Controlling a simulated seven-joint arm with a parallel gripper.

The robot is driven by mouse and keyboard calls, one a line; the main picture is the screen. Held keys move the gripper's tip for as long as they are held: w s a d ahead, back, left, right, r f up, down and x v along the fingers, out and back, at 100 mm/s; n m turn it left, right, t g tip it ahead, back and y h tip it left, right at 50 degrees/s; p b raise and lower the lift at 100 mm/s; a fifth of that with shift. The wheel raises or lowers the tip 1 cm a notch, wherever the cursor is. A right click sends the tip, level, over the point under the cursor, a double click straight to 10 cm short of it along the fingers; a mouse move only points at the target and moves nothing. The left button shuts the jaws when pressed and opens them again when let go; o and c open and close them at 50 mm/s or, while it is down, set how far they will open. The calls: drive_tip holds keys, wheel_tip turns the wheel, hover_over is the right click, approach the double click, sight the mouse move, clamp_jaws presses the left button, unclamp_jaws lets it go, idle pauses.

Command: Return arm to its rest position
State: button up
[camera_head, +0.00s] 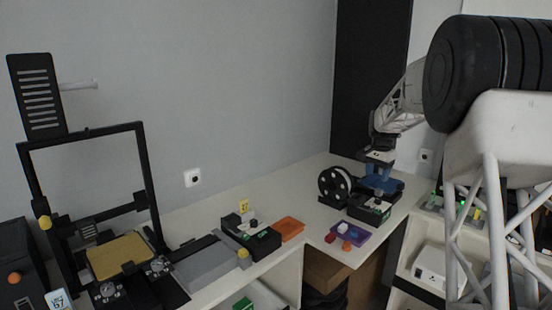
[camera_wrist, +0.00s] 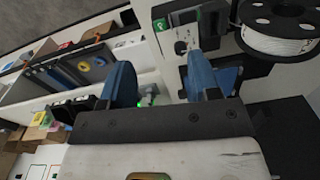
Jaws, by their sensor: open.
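My gripper (camera_head: 381,187) is at the right end of the counter in the head view, with its blue fingers pointing down over a dark device (camera_head: 368,208). In the wrist view, my gripper's (camera_wrist: 160,72) two blue fingers stand apart, with nothing seen held between them. The dark device, with a green label, also shows in the wrist view (camera_wrist: 220,42), behind the right finger. I cannot tell whether the fingers touch it.
A black spool (camera_head: 335,186) stands just left of my gripper. A purple tray (camera_head: 347,234) with small blocks lies in front. An orange tray (camera_head: 290,228), a second dark device (camera_head: 250,238) and a 3D printer (camera_head: 95,210) are further left. A shelf (camera_head: 408,268) is below right.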

drive_tip(key=s+a+r+n, duration=0.2)
drive_tip(key=s+a+r, duration=0.15)
drive_tip(key=s, duration=0.65)
drive_tip(key=s+a+r+n+t, duration=0.15)
drive_tip(key=s+a, duration=0.35)
drive_tip(key=s, duration=0.5)
drive_tip(key=s+a+r+n, duration=0.2)
drive_tip(key=s+a+r, duration=0.15)
drive_tip(key=s, duration=0.65)
drive_tip(key=s+a+f+n, duration=0.1)
drive_tip(key=s+a+f, duration=0.1)
drive_tip(key=s, duration=0.8)
drive_tip(key=s+a+f+n, duration=0.2)
drive_tip(key=s+f, duration=0.2)
drive_tip(key=s, duration=0.6)
drive_tip(key=s+a+f+n, duration=0.1)
drive_tip(key=s+a+f, duration=0.1)
drive_tip(key=s, duration=0.8)
drive_tip(key=shift+f+t, duration=0.35)
drive_tip(key=shift+f, duration=0.05)
